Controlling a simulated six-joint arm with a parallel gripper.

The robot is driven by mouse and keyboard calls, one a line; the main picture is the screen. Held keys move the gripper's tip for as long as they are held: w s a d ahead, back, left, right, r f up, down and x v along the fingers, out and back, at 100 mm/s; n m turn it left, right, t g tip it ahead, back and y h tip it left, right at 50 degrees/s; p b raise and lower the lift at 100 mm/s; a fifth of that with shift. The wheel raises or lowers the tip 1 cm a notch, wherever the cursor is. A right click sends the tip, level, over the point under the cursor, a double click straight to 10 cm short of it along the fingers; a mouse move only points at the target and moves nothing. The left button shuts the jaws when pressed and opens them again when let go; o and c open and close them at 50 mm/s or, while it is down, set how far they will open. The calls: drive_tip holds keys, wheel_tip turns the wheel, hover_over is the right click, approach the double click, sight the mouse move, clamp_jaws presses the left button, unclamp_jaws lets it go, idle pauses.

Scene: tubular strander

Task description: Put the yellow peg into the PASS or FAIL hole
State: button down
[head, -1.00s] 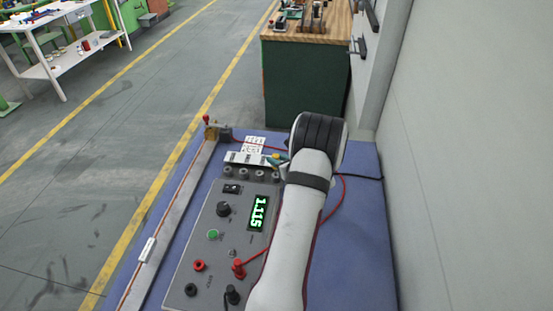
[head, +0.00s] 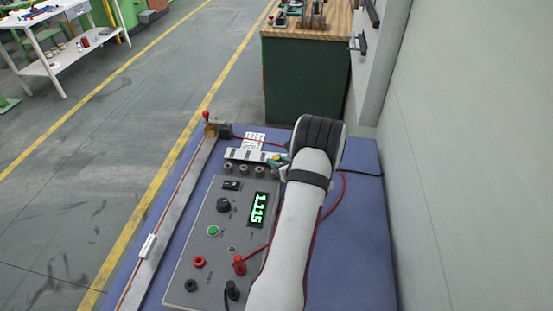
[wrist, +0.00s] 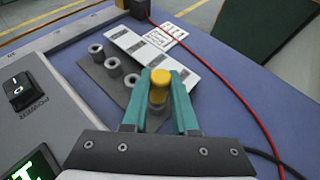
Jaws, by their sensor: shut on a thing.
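The yellow peg (wrist: 158,88) stands roughly upright between the teal fingers of my gripper (wrist: 161,76), which is shut on it. In the head view my gripper (head: 279,163) is at the right end of a row of grey sockets, partly hidden by my arm. In the wrist view three open grey sockets (wrist: 113,67) show in a line to the left of the peg on a dark plate. A white label strip (wrist: 150,57) runs behind them; its words are too small to read.
A grey meter box (head: 222,235) with a lit green display stands in front of the sockets. A printed white card (wrist: 160,38) lies behind the strip. A red cable (wrist: 228,85) runs along the right.

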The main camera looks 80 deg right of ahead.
drive_tip(key=shift+f, duration=0.55)
drive_tip(key=c, duration=0.6)
unclamp_jaws()
drive_tip(key=v, duration=1.5)
drive_tip(key=shift+s+a, duration=0.2)
drive_tip(key=shift+a, duration=0.1)
drive_tip(key=shift+r, duration=0.1)
